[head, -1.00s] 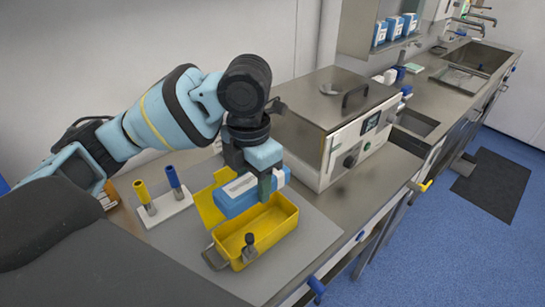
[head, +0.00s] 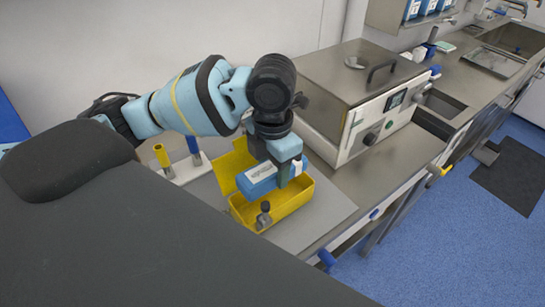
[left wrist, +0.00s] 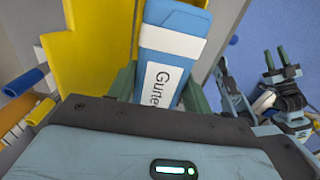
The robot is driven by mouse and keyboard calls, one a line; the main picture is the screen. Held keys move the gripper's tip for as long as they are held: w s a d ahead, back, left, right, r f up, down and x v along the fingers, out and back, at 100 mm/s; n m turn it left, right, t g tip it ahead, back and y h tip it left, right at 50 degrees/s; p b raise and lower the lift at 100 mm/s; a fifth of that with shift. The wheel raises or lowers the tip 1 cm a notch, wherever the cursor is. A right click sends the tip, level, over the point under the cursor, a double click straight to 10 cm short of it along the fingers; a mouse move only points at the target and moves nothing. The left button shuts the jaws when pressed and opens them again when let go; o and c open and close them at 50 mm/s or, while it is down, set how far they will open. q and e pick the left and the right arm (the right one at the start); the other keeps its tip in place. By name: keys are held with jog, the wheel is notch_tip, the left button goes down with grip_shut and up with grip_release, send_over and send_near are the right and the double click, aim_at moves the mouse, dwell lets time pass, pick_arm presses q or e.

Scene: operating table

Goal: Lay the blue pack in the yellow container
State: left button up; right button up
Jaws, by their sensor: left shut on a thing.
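My left gripper (head: 291,172) is shut on the blue pack (head: 262,180), which has a white label and white end. It holds the pack over the yellow container (head: 300,197); whether the pack touches it I cannot tell. The container is open, its yellow lid (head: 229,166) standing at the back left and a dark clasp at its front. In the left wrist view the pack (left wrist: 172,45) lies between the green fingers, with the yellow container (left wrist: 100,45) behind it. My right gripper (left wrist: 275,62) shows small at the right there, its fingers apart and empty.
A white rack with a yellow-handled tool (head: 161,155) and a blue-handled tool (head: 193,145) stands left of the container. A large steel unit (head: 352,80) stands behind right. The counter's front edge runs close on the right. The grey mat (head: 325,218) has little free room.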

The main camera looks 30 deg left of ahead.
pick_arm(q)
jog(key=shift+f, duration=1.85)
jog(key=shift+f, duration=0.25)
jog(key=o, duration=1.2)
jog(key=shift+r, duration=5)
jog(key=shift+f, duration=0.1)
